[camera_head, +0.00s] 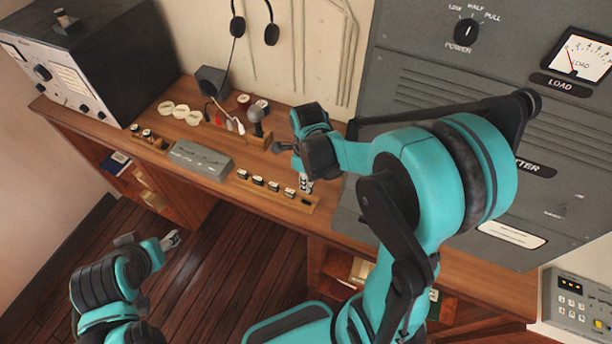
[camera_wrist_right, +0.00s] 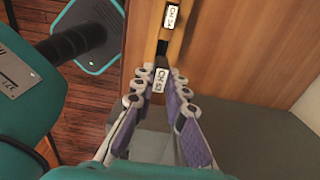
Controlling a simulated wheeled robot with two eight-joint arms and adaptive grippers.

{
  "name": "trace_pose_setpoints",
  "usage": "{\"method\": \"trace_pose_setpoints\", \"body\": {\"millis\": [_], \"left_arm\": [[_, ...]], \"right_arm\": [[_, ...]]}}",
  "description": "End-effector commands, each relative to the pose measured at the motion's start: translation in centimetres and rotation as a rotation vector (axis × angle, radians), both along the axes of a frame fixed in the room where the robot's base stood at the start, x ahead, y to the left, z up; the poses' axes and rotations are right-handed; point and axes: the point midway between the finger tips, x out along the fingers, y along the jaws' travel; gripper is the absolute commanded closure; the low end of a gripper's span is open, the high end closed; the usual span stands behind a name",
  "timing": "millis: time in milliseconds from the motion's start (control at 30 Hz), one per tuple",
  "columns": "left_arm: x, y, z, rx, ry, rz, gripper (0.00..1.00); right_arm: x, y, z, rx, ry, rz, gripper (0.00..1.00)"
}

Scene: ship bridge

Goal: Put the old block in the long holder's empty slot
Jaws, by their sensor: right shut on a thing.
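The long holder (camera_head: 270,195) is a wooden strip on the desk with several dark, white-topped blocks standing in it. A dark empty slot (camera_head: 306,201) shows at its right end. My right gripper (camera_head: 304,173) is shut on the old block (camera_head: 306,186), just above that end of the holder. In the right wrist view, the block (camera_wrist_right: 161,80) has a white label and sits between the fingertips (camera_wrist_right: 157,88). The slot (camera_wrist_right: 162,47) and a labelled block in the holder (camera_wrist_right: 172,16) lie just beyond it. My left gripper (camera_head: 171,240) hangs away from the desk; its jaws are unclear.
A short wooden holder (camera_head: 150,140) with small blocks stands at the left. A grey panel box (camera_head: 201,160) lies left of the long holder. A microphone (camera_head: 256,123) and white discs (camera_head: 180,111) are behind. A grey cabinet (camera_head: 440,95) rises behind my right arm.

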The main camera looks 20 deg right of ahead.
Motion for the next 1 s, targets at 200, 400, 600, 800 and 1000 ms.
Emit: {"method": "trace_pose_setpoints", "body": {"millis": [200, 400, 600, 800, 1000], "left_arm": [[0.0, 0.0, -0.6, 0.0, 0.0, 0.0, 0.43], [0.0, 0.0, -1.1, 0.0, 0.0, 0.0, 0.43], [0.0, 0.0, -2.0, 0.0, 0.0, 0.0, 0.43], [0.0, 0.0, -2.9, 0.0, 0.0, 0.0, 0.43], [0.0, 0.0, -3.4, 0.0, 0.0, 0.0, 0.43]], "right_arm": [[0.0, 0.0, -1.0, 0.0, 0.0, 0.0, 1.0], [0.0, 0.0, -1.7, 0.0, 0.0, 0.0, 1.0], [0.0, 0.0, -2.9, 0.0, 0.0, 0.0, 1.0], [0.0, 0.0, -4.1, 0.0, 0.0, 0.0, 1.0], [0.0, 0.0, -4.8, 0.0, 0.0, 0.0, 1.0]]}}
